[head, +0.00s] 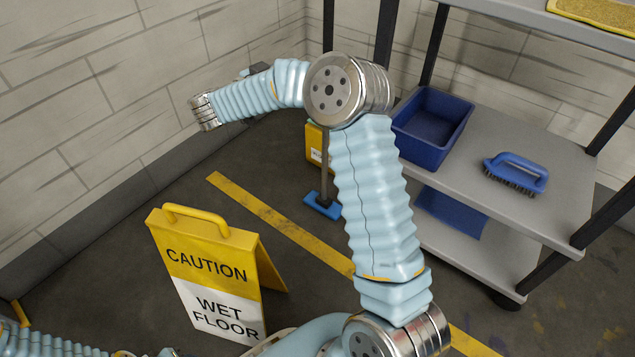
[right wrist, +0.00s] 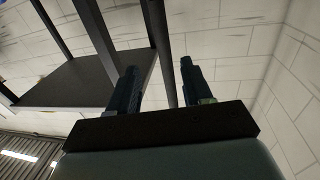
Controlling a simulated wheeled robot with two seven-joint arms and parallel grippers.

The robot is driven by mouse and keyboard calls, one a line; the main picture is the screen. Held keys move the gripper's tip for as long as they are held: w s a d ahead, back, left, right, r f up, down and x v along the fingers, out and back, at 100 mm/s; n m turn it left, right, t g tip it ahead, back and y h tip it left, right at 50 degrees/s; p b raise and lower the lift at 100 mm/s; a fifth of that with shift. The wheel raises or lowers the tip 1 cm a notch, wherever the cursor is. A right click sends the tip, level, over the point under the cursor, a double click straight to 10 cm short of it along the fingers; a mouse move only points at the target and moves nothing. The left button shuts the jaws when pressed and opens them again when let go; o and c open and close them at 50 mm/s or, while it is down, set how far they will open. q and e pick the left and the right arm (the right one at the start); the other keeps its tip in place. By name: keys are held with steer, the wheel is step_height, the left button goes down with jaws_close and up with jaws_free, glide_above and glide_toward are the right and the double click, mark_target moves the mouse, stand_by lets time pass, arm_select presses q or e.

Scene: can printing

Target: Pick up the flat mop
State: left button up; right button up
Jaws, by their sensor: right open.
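The flat mop (head: 323,206) stands upright on the floor beyond my right arm, with a blue flat head and a thin grey pole. The upper pole is hidden behind my arm in the head view. In the right wrist view my right gripper (right wrist: 158,67) is open. A dark pole (right wrist: 167,60), which looks like the mop's, runs between its two fingers; I cannot tell whether it touches them. My right gripper's fingers cannot be made out in the head view. Part of my left arm shows at the lower left, but its gripper is out of view.
A yellow and white wet-floor sign (head: 205,270) stands at the front left. A grey shelf rack (head: 540,200) at the right holds a blue bin (head: 425,140) and a blue brush (head: 515,172). A yellow object (head: 314,148) is beside the mop. Tiled walls close off the back and left.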

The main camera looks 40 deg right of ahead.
steer(key=w+d+b, duration=0.1)
steer(key=w+d, duration=0.1)
steer(key=d, duration=1)
steer(key=shift+d, duration=0.25)
steer(key=shift+c, duration=0.3)
steer(key=shift+r, duration=0.1)
jaws_close()
